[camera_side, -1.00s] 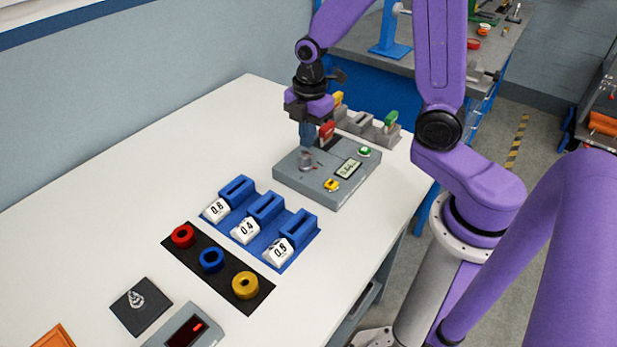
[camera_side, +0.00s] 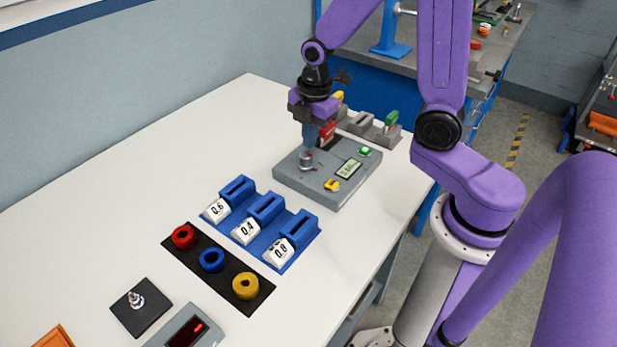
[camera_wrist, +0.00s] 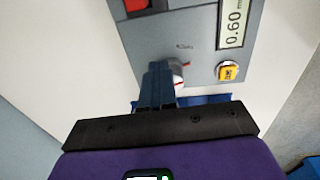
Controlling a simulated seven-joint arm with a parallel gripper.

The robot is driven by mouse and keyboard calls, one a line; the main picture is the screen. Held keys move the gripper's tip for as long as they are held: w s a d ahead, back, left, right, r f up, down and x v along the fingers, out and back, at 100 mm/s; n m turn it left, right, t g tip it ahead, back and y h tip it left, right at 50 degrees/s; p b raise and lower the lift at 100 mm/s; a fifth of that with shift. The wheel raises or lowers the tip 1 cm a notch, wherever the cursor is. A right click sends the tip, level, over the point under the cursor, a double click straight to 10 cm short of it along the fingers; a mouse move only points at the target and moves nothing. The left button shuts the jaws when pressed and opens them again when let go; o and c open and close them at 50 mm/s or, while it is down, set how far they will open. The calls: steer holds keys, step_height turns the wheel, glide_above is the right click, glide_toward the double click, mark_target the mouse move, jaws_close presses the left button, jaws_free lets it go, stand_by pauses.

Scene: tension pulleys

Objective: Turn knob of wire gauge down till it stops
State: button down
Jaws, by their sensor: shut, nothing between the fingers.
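The wire gauge is a grey flat box (camera_side: 330,192) on the far right of the white table. It has a display (camera_side: 348,168) that reads 0.60 mm in the wrist view (camera_wrist: 234,22). Its small grey knob (camera_side: 306,158) stands on the left part of the top; in the wrist view the knob (camera_wrist: 178,72) shows a red mark and is partly hidden by my fingers. My gripper (camera_side: 309,146) is shut and empty, pointing down with its fingertips right at the knob. In the wrist view the blue fingers (camera_wrist: 157,75) are beside the knob; whether they touch it I cannot tell.
A yellow button (camera_side: 332,185) and a green button (camera_side: 365,151) are on the gauge. A red part (camera_side: 327,131) stands behind my fingers. Blue stands (camera_side: 262,220) with white number labels and a black strip of coloured rings (camera_side: 211,260) lie nearer.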

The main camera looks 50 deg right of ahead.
steer(key=shift+s+f+g, duration=0.3)
steer(key=shift+s, duration=0.4)
steer(key=shift+s+f+g, duration=0.3)
steer(key=shift+s, duration=0.35)
steer(key=shift+w+d+r, duration=0.1)
steer(key=shift+w+d, duration=0.05)
steer(key=shift+d, duration=0.1)
step_height(320, 180, up, 6)
steer(key=shift+w, duration=0.15)
steer(key=shift+d, duration=0.1)
